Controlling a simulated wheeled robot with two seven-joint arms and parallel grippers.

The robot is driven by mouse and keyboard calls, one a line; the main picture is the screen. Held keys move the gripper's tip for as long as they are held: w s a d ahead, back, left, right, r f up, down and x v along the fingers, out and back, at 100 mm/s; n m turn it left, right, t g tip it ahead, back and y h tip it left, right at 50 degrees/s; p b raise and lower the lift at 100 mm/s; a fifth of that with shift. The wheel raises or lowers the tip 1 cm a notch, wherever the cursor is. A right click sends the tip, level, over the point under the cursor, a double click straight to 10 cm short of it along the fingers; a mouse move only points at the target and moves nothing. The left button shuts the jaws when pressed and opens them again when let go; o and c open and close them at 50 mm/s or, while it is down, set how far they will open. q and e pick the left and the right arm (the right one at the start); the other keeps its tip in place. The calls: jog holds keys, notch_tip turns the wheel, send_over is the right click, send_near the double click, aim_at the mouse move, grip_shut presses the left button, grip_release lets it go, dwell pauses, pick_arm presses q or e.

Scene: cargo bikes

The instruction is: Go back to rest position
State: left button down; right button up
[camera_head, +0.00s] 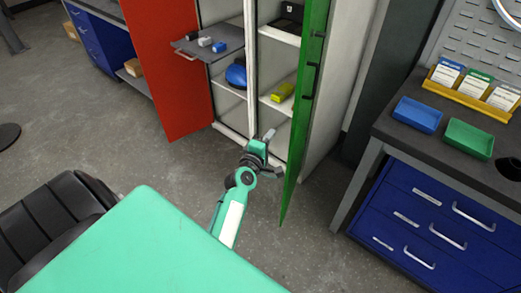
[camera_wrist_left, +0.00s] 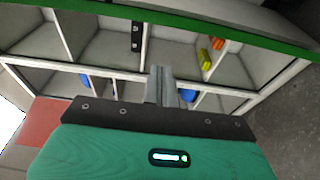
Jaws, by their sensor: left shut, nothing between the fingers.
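My left gripper (camera_head: 269,135) is in front of the open cabinet (camera_head: 250,60), just left of its green door (camera_head: 304,110) in the head view. In the left wrist view the gripper's two fingers (camera_wrist_left: 160,84) are together with nothing between them, and the cabinet's compartments lie beyond. The green door's edge (camera_wrist_left: 190,32) crosses the top of that view. I cannot tell whether the gripper touches the door. My right gripper is in neither view.
The cabinet's red door (camera_head: 165,65) stands open at left. A grey pull-out shelf (camera_head: 205,47) holds small boxes. A workbench (camera_head: 430,150) with blue drawers (camera_head: 425,225) and blue and green trays stands at right. A black seat (camera_head: 55,220) is at lower left. Floor between is clear.

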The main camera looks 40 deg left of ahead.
pick_arm(q)
jog(key=s+d, duration=0.1)
jog(key=s, duration=0.6)
jog(key=shift+s+d+b, duration=0.15)
jog(key=shift+s+b, duration=0.05)
jog(key=shift+b, duration=0.2)
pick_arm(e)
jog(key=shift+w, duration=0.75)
